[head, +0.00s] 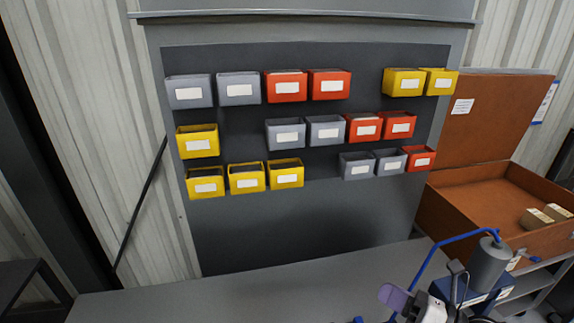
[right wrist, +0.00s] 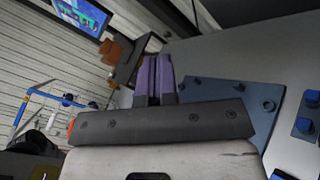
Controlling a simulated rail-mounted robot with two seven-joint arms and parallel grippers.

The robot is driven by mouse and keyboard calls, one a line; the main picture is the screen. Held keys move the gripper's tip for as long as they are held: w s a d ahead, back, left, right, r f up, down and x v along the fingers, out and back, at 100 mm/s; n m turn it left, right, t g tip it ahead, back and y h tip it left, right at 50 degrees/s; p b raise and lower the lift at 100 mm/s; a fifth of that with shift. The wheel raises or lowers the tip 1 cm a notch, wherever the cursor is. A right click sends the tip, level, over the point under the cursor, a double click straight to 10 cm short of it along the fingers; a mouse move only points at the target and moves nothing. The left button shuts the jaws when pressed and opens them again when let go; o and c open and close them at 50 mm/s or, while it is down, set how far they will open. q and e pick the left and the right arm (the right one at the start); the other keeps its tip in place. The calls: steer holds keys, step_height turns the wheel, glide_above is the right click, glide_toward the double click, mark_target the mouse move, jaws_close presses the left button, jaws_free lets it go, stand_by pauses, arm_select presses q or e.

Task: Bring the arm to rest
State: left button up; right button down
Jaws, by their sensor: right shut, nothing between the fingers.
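My right gripper (head: 393,297) shows low in the head view, right of the middle, with purple fingers on a pale wrist. In the right wrist view its two purple fingers (right wrist: 154,78) lie side by side. The gripper is shut and nothing is held between the fingers. Only a small part of my right arm shows at the bottom edge of the head view. My left gripper is in neither view.
A dark panel (head: 330,225) carries rows of yellow, red and grey bins above a bare grey worktop (head: 250,298). An open brown case (head: 455,205) stands right. A blue bent tube (head: 440,243) and grey cylinder (head: 489,263) stand near my right gripper.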

steer(key=w+d+r+m+t+h, duration=0.1)
steer(key=d+r+m+t+h, duration=0.3)
steer(key=r+m+t+h, duration=0.45)
steer(key=d+r+m+t+h, duration=0.4)
steer(key=r+m+t, duration=0.1)
steer(key=m, duration=0.7)
step_height(320, 180, down, 11)
steer(key=s+d+m+g+h, duration=0.2)
steer(key=m+g+h, duration=0.5)
steer(key=m+g, duration=0.3)
steer(key=s+a+f+m+g+y, duration=0.25)
steer(key=s+f, duration=0.35)
steer(key=f, duration=0.3)
steer(key=s+a+f+m+g+y, duration=0.1)
steer(key=s+a+f+g+y, duration=0.25)
steer(key=s+f, duration=0.35)
steer(key=s+a+f+m+g, duration=0.25)
steer(key=s+f+g, duration=0.35)
steer(key=s+f, duration=1)
step_height(320, 180, up, 27)
steer(key=p, duration=2.5)
steer(key=shift+s+a+t+p, duration=0.2)
steer(key=shift+s+t+p, duration=0.1)
steer(key=shift+t, duration=0.05)
steer(key=shift+f, duration=0.1)
